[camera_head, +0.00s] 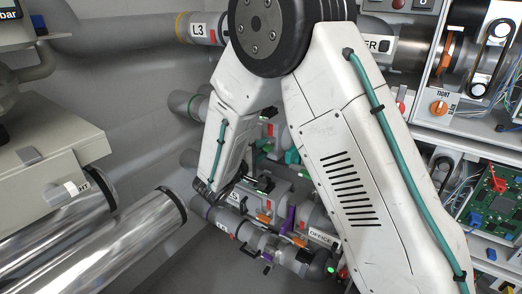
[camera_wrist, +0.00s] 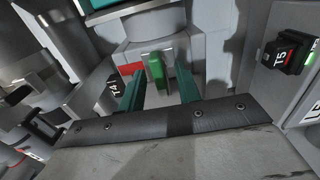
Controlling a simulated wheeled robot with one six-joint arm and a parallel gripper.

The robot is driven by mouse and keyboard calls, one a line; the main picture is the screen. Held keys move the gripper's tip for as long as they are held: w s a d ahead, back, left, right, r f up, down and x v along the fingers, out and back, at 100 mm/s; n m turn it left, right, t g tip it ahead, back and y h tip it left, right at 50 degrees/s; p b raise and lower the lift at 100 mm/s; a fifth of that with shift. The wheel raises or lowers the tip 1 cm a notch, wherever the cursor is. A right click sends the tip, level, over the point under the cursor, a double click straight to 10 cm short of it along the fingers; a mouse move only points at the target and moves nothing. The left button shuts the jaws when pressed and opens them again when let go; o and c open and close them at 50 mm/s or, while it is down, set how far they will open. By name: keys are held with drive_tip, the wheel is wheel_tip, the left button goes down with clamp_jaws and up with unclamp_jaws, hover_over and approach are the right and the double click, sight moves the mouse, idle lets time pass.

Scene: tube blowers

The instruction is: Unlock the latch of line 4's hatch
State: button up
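A green latch lever (camera_wrist: 157,72) stands upright on a grey metal fitting in the wrist view, beside a red strip (camera_wrist: 130,69). A label reading T4 (camera_wrist: 115,84) is just left of it, partly covered by a finger. My gripper (camera_wrist: 158,85) is open, with one teal finger to the left of the lever and one to the right. A gap shows on both sides of the lever, and I cannot tell whether the fingertips reach its depth. In the head view my own arm hides much of the gripper and the latch.
Grey pipes crowd the left. In the head view, a pipe labelled L3 (camera_head: 197,30), an OFFICE label (camera_head: 321,237) and an open circuit board (camera_head: 490,210) surround my arm.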

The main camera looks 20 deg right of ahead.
clamp_jaws()
drive_tip(key=shift+n, duration=0.4)
drive_tip(key=n, duration=0.3)
drive_tip(key=shift+n, duration=0.4)
drive_tip(key=n, duration=0.9)
drive_tip(key=shift+a, duration=0.1)
drive_tip(key=n, duration=0.4)
drive_tip(key=shift+n, duration=0.3)
